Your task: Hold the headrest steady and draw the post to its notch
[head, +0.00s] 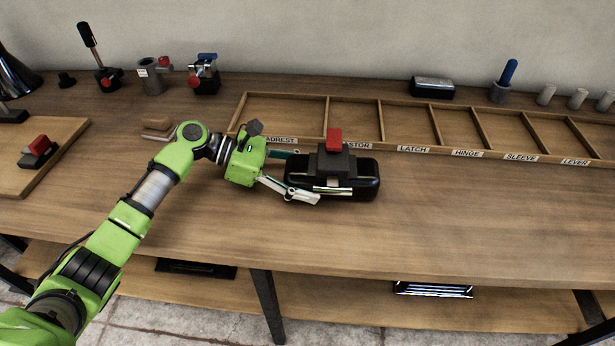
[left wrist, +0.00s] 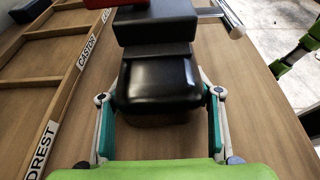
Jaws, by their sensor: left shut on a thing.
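The black padded headrest (head: 365,187) lies on the bench in front of the labelled tray. My left gripper (head: 305,177) is shut on its left end, one finger on each side, as the left wrist view also shows of the headrest (left wrist: 158,85). A dark grey block (head: 336,163) with a red top (head: 334,141) sits across the headrest's middle. My right gripper is not in view.
The labelled wooden tray (head: 415,149) stands just behind the headrest, its visible compartments empty. Small fixtures, including a lever stand (head: 108,80), line the back left. A board with a red-topped block (head: 38,150) lies far left.

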